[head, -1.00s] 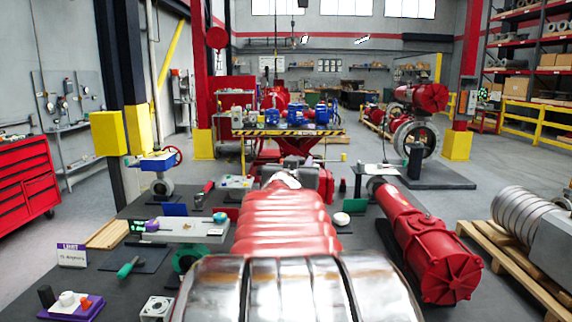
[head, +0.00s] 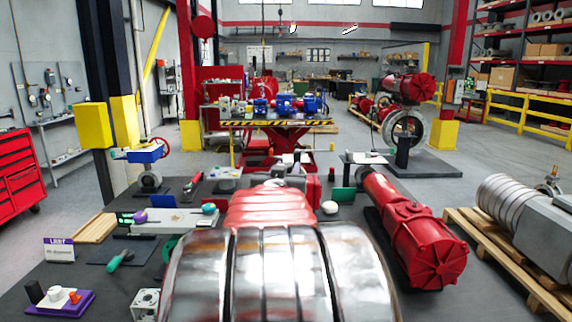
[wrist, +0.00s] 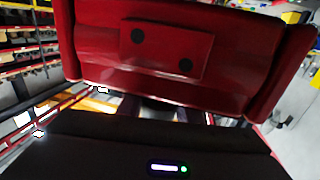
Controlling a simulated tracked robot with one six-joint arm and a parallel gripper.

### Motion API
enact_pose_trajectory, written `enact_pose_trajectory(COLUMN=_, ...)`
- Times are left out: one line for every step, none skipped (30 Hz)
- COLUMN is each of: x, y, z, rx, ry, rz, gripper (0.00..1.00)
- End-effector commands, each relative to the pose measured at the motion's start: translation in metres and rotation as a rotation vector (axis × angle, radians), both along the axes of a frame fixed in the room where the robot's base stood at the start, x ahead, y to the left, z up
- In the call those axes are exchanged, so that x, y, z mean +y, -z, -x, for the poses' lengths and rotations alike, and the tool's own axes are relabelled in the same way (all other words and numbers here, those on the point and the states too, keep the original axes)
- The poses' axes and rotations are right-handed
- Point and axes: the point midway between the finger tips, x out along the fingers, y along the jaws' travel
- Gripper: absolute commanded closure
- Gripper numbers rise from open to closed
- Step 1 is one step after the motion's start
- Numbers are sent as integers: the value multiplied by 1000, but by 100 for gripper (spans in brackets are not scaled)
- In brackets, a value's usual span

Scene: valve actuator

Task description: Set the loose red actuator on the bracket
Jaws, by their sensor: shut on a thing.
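My arm runs forward through the middle of the head view and hides much of the bench behind it. A red body with a raised plate and two dark round holes (wrist: 165,50) fills the upper wrist view, close above my black gripper housing. I take it as the loose red actuator, with my gripper (wrist: 165,108) shut on it; the fingertips are not clearly shown. In the head view, a red block (head: 312,185) shows at the arm's far end, partly covered by my arm. I cannot make out the bracket clearly; it may be hidden behind my arm.
A large red cylinder (head: 415,235) lies on the dark bench at right, close to my arm. A valve with a blue top (head: 148,154) stands at left. A purple tray (head: 62,303) and a green-handled tool (head: 120,259) lie front left. A wooden pallet (head: 500,255) stands at right.

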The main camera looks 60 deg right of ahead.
Motion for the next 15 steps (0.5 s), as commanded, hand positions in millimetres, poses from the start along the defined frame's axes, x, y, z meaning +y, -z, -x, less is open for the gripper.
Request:
enact_pose_trajectory(x=0, y=-2, z=0, rx=-3, ry=1, rz=7, gripper=100)
enact_pose_trajectory(x=0, y=-1, z=0, rx=-3, ry=0, rz=7, gripper=100)
enact_pose_trajectory(x=0, y=1, z=0, rx=-3, ry=0, rz=7, gripper=100)
enact_pose_trajectory(x=0, y=2, z=0, rx=-3, ry=0, rz=8, gripper=100)
enact_pose_trajectory(x=0, y=2, z=0, rx=-3, ry=0, rz=8, gripper=100)
enact_pose_trajectory(x=1, y=3, z=0, rx=-3, ry=0, rz=8, gripper=100)
enact_pose_trajectory(x=1, y=4, z=0, rx=-4, ry=0, rz=9, gripper=100)
enact_pose_trajectory(x=1, y=4, z=0, rx=-4, ry=0, rz=9, gripper=100)
enact_pose_trajectory(x=1, y=4, z=0, rx=-4, ry=-1, rz=9, gripper=100)
enact_pose_trajectory(x=1, y=5, z=0, rx=-4, ry=-1, rz=9, gripper=100)
enact_pose_trajectory(x=1, y=5, z=-1, rx=-5, ry=-1, rz=9, gripper=100)
enact_pose_trajectory(x=1, y=5, z=-1, rx=-5, ry=-1, rz=9, gripper=100)
enact_pose_trajectory(x=1, y=5, z=-1, rx=-5, ry=-1, rz=9, gripper=100)
enact_pose_trajectory(x=1, y=5, z=-1, rx=-5, ry=-1, rz=9, gripper=100)
enact_pose_trajectory(x=1, y=5, z=-1, rx=-5, ry=-2, rz=9, gripper=100)
